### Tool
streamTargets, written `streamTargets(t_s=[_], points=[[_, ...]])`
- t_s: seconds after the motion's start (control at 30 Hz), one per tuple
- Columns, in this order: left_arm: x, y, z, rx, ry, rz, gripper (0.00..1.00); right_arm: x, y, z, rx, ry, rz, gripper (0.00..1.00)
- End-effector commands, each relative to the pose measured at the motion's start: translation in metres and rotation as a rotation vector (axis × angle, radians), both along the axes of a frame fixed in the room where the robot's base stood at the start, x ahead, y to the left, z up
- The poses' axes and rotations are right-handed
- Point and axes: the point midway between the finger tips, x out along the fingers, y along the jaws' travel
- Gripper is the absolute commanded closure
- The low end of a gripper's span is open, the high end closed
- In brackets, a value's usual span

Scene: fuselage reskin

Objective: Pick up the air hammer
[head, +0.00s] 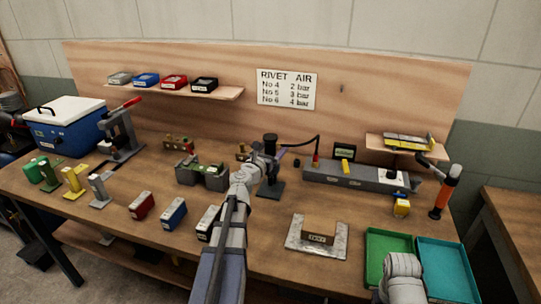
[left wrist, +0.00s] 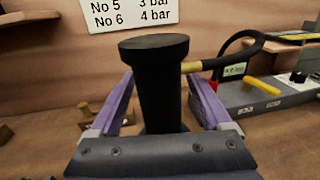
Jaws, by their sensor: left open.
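The air hammer (head: 270,142) looks to be the black upright cylinder with a wide flat top, standing on a dark base at the middle of the bench. A hose with a brass fitting leaves its side. In the left wrist view the air hammer (left wrist: 162,85) stands upright between the two purple fingers of my left gripper (left wrist: 160,78). A finger is on each side of it, and the jaws are open. In the head view my left gripper (head: 262,158) is at the hammer and partly hides it. Only a grey part of my right arm shows at the bottom right; its jaws do not show.
A long grey unit (head: 345,176) with a gauge is right of the hammer. An orange-handled tool (head: 443,192) stands at the right edge. Green (head: 375,243) and teal (head: 450,262) trays lie at front right. Grey-green blocks (head: 202,174) stand left of my left arm.

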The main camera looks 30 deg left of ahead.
Motion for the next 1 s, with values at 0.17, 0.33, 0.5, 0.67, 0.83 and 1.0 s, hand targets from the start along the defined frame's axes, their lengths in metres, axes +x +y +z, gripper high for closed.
streamTargets(t_s=[0.17,0.33,0.5,0.67,0.83,1.0], points=[[0.0022,0.0000,0.0000,0.000,0.000,0.001,0.18,0.0000,0.0000,0.0000,0.000,0.000,0.000,0.39],[0.0020,0.0000,0.0000,0.000,0.000,0.000,0.31,0.0000,0.0000,0.0000,0.000,0.000,0.000,0.39],[0.0020,0.0000,0.0000,0.000,0.000,0.000,0.51,0.0000,0.0000,0.0000,0.000,0.000,0.000,0.39],[0.0019,-0.0001,0.0000,0.000,0.000,0.000,0.69,0.0000,0.0000,0.0000,0.000,0.000,0.000,0.39],[0.0019,-0.0001,-0.0001,0.000,0.000,0.000,0.88,0.0000,0.0000,0.0000,0.000,0.000,0.000,0.39],[0.0019,-0.0001,-0.0001,0.000,0.000,0.000,1.00,0.0000,0.0000,-0.0001,0.000,0.000,0.000,0.39]])
